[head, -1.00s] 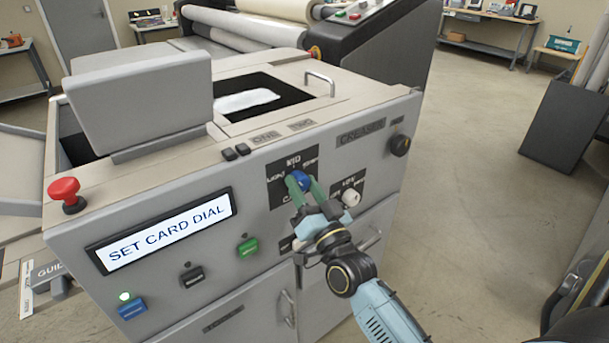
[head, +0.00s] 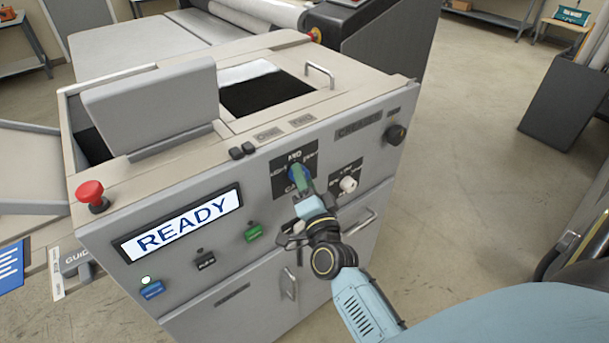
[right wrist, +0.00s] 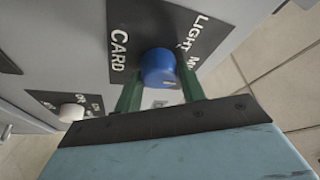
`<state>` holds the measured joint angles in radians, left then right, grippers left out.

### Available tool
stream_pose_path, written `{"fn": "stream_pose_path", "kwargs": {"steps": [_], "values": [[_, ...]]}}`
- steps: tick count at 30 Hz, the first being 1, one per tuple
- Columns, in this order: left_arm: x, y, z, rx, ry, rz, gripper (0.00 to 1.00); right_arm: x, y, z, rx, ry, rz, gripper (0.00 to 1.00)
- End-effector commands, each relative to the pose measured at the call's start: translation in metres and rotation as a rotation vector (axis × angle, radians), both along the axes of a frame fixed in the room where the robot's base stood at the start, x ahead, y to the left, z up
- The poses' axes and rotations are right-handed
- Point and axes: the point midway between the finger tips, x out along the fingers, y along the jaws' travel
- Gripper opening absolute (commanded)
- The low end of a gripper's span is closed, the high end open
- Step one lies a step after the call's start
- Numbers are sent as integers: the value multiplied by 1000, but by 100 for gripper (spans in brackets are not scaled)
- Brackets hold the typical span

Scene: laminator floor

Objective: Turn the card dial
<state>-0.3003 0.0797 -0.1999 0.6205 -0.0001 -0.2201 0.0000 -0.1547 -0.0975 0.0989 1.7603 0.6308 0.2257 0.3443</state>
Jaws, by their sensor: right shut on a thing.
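The card dial (right wrist: 160,68) is a blue knob on a black plate (right wrist: 128,25) lettered CARD, LIGHT and a partly hidden word. In the head view the dial (head: 294,173) is mostly covered by my right gripper (head: 301,178). In the right wrist view the two green fingers of my right gripper (right wrist: 160,88) are on either side of the dial, shut on it. The machine's display (head: 190,225) reads READY. My left gripper is not in view.
A white knob (head: 348,184) sits close right of my gripper, and a black knob (head: 396,134) farther right. Green (head: 253,232), black (head: 205,259) and blue (head: 152,289) buttons line the panel. A red stop button (head: 91,194) stands at the left corner.

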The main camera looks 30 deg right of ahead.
Motion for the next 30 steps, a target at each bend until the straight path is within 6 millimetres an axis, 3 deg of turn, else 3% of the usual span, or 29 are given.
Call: {"fn": "stream_pose_path", "kwargs": {"steps": [13,14,18,30], "values": [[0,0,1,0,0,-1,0,0,0,0,10,-1,0,17],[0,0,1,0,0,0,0,0,0,0,10,-1,0,42],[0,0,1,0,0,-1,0,0,0,0,9,0,0,61],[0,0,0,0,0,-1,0,-8,2,-3,9,3,0,61]]}}
